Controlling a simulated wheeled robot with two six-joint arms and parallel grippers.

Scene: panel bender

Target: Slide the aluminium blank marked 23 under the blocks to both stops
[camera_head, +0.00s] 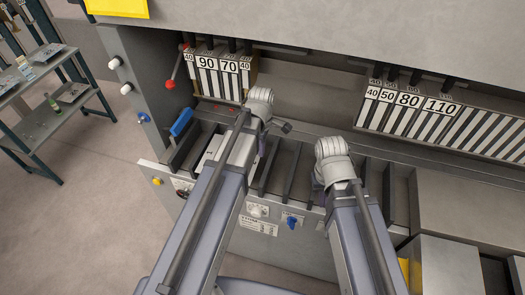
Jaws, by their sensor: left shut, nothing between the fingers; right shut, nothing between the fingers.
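A pale flat plate (212,148), possibly the aluminium blank, lies on the slotted bed at the left, partly covered by my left arm. I cannot read a 23 on it. The left group of blocks (207,83), labelled 40, 90, 70 and 40, hangs behind it. My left gripper (284,127) is over the bed, right of the plate and in front of these blocks; its fingers are mostly hidden. My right gripper (319,183) is low over the bed further right, its fingers hidden behind the wrist. Both are shut and empty. I cannot pick out the two stops.
A right group of blocks (430,118) includes labels 50, 80 and 110. A blue clamp-like part (181,122) stands at the bed's left end. A red-knobbed lever (172,83) is beside the left blocks. A shelf rack (55,110) stands far left, with open floor between.

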